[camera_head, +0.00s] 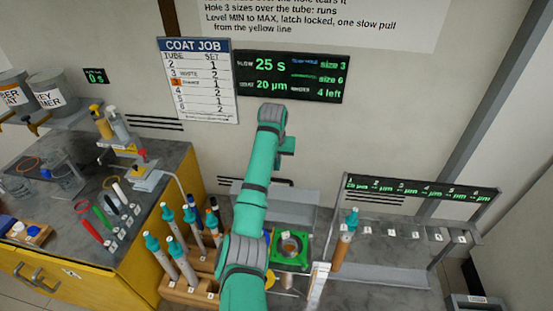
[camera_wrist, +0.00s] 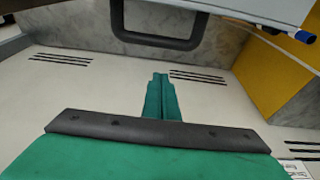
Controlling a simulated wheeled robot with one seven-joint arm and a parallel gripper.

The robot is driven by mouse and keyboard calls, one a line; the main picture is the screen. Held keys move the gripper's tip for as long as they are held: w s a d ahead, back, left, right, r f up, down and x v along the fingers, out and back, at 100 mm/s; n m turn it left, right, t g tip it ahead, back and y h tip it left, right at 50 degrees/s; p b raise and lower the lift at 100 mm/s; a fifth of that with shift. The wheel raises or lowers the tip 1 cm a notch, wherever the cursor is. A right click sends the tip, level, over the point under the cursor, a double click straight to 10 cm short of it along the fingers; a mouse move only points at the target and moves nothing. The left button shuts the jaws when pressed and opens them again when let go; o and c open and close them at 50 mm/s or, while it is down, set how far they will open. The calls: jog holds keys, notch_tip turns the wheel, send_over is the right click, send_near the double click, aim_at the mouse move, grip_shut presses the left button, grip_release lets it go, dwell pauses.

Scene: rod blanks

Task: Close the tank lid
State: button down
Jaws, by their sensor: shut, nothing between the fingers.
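A green tank-like unit (camera_head: 302,262) with a round opening stands on the grey bench, partly hidden by my arm. A pale grey panel (camera_head: 298,213) stands behind it and looks like its raised lid; my arm covers part of it. In the wrist view a dark U-shaped handle (camera_wrist: 160,42) hangs from a light panel (camera_wrist: 80,12) at the top edge. My gripper (camera_head: 287,146) is up near the back wall, above the tank. Its green fingers (camera_wrist: 160,77) are shut together and empty, pointing toward the handle, with no clear contact.
A rack (camera_head: 415,229) with numbered slots stands to the right. One teal-capped tube (camera_head: 345,240) stands at its left end. A wooden block (camera_head: 185,290) with several capped tubes stands left of my arm. A yellow cabinet (camera_head: 70,265) stands at the left.

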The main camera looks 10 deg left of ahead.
jog(key=s, duration=0.3)
jog(key=shift+s, duration=0.4)
jog(key=shift+s+r+t, duration=0.1)
jog(key=shift+t, duration=0.2)
